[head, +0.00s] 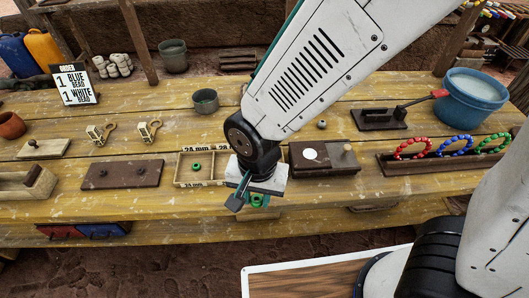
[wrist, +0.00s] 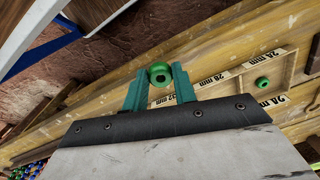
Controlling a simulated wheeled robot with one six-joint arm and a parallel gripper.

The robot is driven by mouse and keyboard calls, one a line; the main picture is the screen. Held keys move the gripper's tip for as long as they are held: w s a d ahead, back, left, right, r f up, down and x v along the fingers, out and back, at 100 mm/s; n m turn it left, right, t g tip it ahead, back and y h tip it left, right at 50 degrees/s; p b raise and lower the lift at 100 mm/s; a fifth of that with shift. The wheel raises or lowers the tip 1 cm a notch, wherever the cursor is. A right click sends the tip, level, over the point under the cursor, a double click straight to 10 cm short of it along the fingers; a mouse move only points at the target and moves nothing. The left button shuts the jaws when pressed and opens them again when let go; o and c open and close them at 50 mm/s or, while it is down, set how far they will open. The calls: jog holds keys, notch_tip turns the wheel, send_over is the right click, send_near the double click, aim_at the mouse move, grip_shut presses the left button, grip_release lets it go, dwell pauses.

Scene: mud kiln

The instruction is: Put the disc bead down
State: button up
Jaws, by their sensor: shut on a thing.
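My gripper (head: 258,199) is at the front edge of the yellow wooden table, in front of the sorting tray. It is shut on a green disc bead, which shows clearly between the fingertips in the wrist view (wrist: 159,74). The bead has a dark hole in its middle. The sorting tray (head: 181,170) has compartments with size labels, among them 24 mm and 28 mm. Another green bead (head: 196,167) lies in one compartment and also shows in the wrist view (wrist: 263,82). My arm hides the tray's right part in the head view.
A dark board (head: 122,174) lies left of the tray. A dark block with a white disc (head: 325,170) is to its right. A rack (head: 430,166) with red, blue and green bead rings stands farther right. An order sign (head: 74,85) and a blue bucket (head: 470,102) stand behind.

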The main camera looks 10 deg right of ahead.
jog(key=w+d, duration=0.1)
jog(key=w, duration=0.3)
jog(key=w+d+f, duration=0.1)
jog(key=w, duration=0.4)
jog(key=w+d, duration=0.1)
jog(key=w, duration=0.4)
jog(key=shift+d+f, duration=0.2)
jog(key=shift+d, duration=0.15)
jog(key=shift+w+d+f, duration=0.1)
jog(key=shift+w+f, duration=0.05)
jog(key=shift+f, duration=0.75)
jog(key=shift+w+f, duration=0.15)
jog(key=shift+f, duration=0.7)
jog(key=shift+f, duration=0.2)
jog(key=o, duration=0.9)
jog(key=shift+o, duration=0.2)
jog(key=shift+r, duration=0.1)
notch_tip(320, 180, up, 12)
jog(key=shift+d+r, duration=0.15)
jog(key=shift+d, duration=0.1)
